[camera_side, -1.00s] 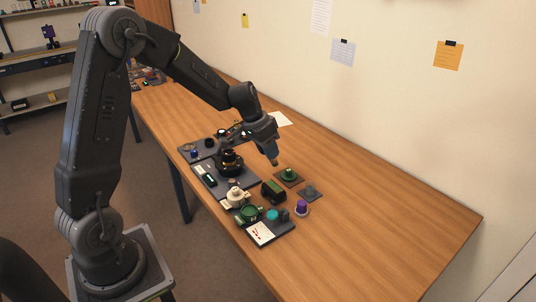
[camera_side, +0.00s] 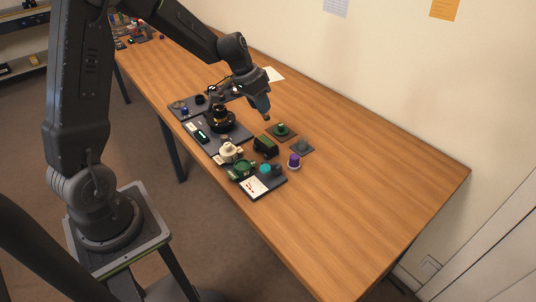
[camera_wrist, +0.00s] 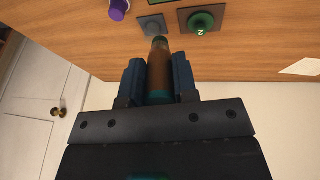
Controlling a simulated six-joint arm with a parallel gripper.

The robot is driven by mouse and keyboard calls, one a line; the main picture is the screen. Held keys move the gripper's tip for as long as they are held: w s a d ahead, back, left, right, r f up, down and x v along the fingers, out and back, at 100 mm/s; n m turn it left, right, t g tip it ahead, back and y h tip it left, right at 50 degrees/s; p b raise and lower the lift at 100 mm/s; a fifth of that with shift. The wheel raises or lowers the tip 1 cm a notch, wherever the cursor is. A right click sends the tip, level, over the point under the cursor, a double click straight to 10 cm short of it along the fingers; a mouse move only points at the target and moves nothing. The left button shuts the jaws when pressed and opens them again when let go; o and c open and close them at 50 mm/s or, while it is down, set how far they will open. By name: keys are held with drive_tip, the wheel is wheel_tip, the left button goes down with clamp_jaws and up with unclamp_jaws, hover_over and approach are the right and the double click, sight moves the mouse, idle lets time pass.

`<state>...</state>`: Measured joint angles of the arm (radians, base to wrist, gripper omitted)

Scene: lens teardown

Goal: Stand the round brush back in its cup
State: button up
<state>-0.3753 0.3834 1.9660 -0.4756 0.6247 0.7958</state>
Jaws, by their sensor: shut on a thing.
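My gripper (camera_wrist: 160,78) is shut on the round brush (camera_wrist: 159,72), a brown cylinder with a teal band and a dark, pale-ended tip. In the side view my gripper (camera_side: 264,108) is above the table, just behind the green round part, with the brush tip pointing down. The brush looks clear of the table. I cannot tell for certain which piece is the brush's cup. A small dark grey piece (camera_side: 277,170) and a teal round piece (camera_side: 265,169) stand on the front tray.
A green knob-like part (camera_side: 281,129) sits on a brown pad, beside a grey pad (camera_side: 302,147). A purple-and-white piece (camera_side: 294,161) stands nearby. A dark green block (camera_side: 265,147) and a black lens assembly (camera_side: 221,119) are left. The table's right side is clear.

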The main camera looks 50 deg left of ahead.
drive_tip(key=shift+w, duration=0.1)
idle(0.3)
drive_tip(key=w+d+f+m+g+y, duration=0.2)
drive_tip(key=w+d+f+m, duration=0.4)
drive_tip(key=w, duration=0.5)
drive_tip(key=shift+w+d+f+m+g, duration=0.25)
drive_tip(key=shift+f+m+g, duration=0.6)
drive_tip(key=shift+m, duration=0.55)
drive_tip(key=shift+f, duration=0.25)
drive_tip(key=shift+f, duration=1.5)
drive_tip(key=shift+f, duration=0.45)
drive_tip(key=o, duration=1.5)
